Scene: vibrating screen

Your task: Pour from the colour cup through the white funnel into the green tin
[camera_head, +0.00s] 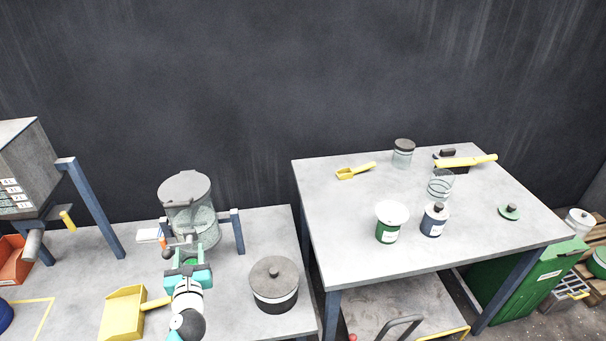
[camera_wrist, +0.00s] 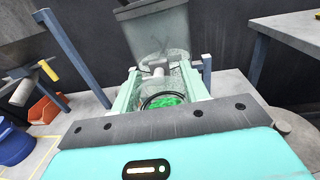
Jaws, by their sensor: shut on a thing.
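My gripper (camera_head: 188,268) is in front of a clear hopper on the left bench. In the wrist view its two pale fingers are shut around a dark-rimmed cup (camera_wrist: 168,100) with green material inside. The funnel hides the tin's mouth.
The hopper (camera_head: 200,228) has a grey lid and stands on posts. A lidded pot (camera_head: 273,284) and a yellow scoop (camera_head: 123,312) are nearby. On the right table are a blue tin (camera_head: 434,219), a clear beaker (camera_head: 440,187), a lidded jar (camera_head: 403,154) and a green lid (camera_head: 510,211).

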